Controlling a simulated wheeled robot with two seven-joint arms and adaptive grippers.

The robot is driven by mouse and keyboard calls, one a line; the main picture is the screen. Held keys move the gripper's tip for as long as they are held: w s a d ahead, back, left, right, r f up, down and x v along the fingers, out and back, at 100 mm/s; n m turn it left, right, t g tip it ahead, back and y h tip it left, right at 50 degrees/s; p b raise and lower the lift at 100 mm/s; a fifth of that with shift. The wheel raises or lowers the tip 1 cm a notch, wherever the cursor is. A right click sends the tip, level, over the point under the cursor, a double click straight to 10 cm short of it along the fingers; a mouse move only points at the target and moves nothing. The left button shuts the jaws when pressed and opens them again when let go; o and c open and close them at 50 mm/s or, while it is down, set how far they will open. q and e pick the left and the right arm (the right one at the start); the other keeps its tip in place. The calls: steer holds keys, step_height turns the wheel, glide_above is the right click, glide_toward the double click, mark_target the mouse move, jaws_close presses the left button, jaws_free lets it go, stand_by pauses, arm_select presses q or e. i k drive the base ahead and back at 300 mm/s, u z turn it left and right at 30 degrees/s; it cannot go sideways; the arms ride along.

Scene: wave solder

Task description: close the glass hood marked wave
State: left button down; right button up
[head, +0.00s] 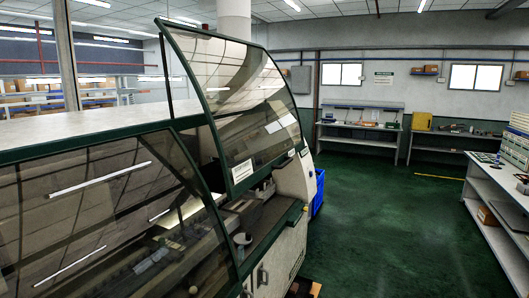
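A curved glass hood (235,90) with a dark green frame stands raised on the far part of the long machine. A white label (242,171) sits at its lower edge; its print is too small to read. Below the raised hood the machine's inside (255,205) is open to view. A second, nearer glass hood (100,215) in the same green frame is down over its part of the machine. Neither of my grippers shows in the head view.
The machine's light front panel (278,262) with handles faces the aisle. Green floor (390,225) lies clear to the right. A blue bin (318,192) stands beyond the machine, a white workbench (492,205) at the right, and more benches (360,135) along the back wall.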

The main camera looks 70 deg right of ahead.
mark_target(256, 72)
steer(key=z, duration=2.15)
steer(key=k, duration=0.45)
steer(key=z, duration=0.55)
steer(key=i, duration=0.8)
steer(key=z, duration=0.65)
steer(key=i, duration=0.95)
steer(key=u, duration=0.15)
